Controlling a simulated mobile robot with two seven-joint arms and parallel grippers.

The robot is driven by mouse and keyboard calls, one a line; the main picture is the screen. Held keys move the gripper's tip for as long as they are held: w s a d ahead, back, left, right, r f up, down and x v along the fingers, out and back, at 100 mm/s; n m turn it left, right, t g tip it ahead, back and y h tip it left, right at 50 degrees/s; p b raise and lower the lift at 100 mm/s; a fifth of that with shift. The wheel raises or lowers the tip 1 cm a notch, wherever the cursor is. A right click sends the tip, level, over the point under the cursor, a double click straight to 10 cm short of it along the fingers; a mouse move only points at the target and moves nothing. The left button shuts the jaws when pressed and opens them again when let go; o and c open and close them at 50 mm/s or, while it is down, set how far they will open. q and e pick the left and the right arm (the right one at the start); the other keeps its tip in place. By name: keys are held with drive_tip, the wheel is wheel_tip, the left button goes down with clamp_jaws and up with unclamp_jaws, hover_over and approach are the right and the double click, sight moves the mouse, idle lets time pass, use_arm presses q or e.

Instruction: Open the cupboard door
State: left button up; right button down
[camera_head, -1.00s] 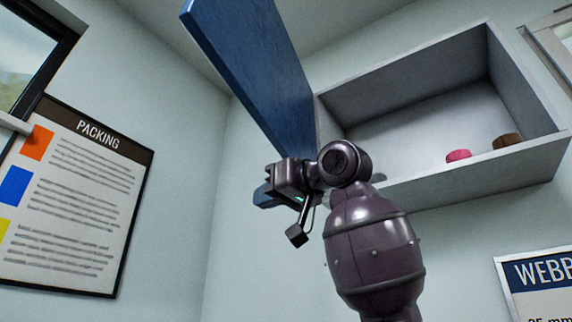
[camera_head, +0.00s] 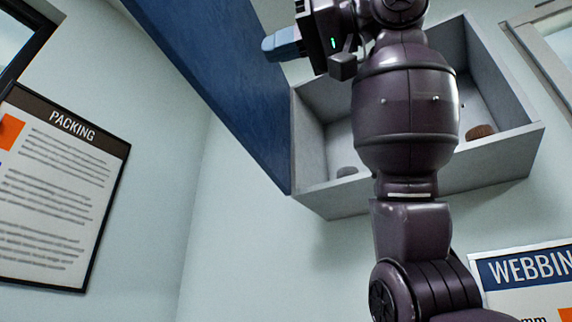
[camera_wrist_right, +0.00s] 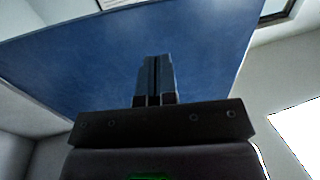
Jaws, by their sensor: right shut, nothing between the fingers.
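The blue cupboard door (camera_head: 225,95) stands swung out, wide open, on the left side of the grey wall cupboard (camera_head: 440,185). Its inside is exposed, partly hidden behind my right arm. My right gripper (camera_head: 272,47) is high in the head view, shut and empty, its fingers pointing left toward the door. In the right wrist view the closed fingers (camera_wrist_right: 154,78) stand in front of the broad blue door face (camera_wrist_right: 90,60). I cannot tell whether they touch it. My left gripper is not in view.
A brown roll (camera_head: 480,131) and a dark round item (camera_head: 347,171) sit inside the cupboard. A PACKING poster (camera_head: 60,185) hangs on the left wall, and a WEBBING sign (camera_head: 525,275) is at lower right.

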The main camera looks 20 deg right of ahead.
sight(202, 72)
drive_tip(key=p+x, duration=0.1)
drive_tip(key=x, duration=0.9)
drive_tip(key=shift+w+a+p, duration=0.15)
drive_tip(key=shift+p, duration=0.25)
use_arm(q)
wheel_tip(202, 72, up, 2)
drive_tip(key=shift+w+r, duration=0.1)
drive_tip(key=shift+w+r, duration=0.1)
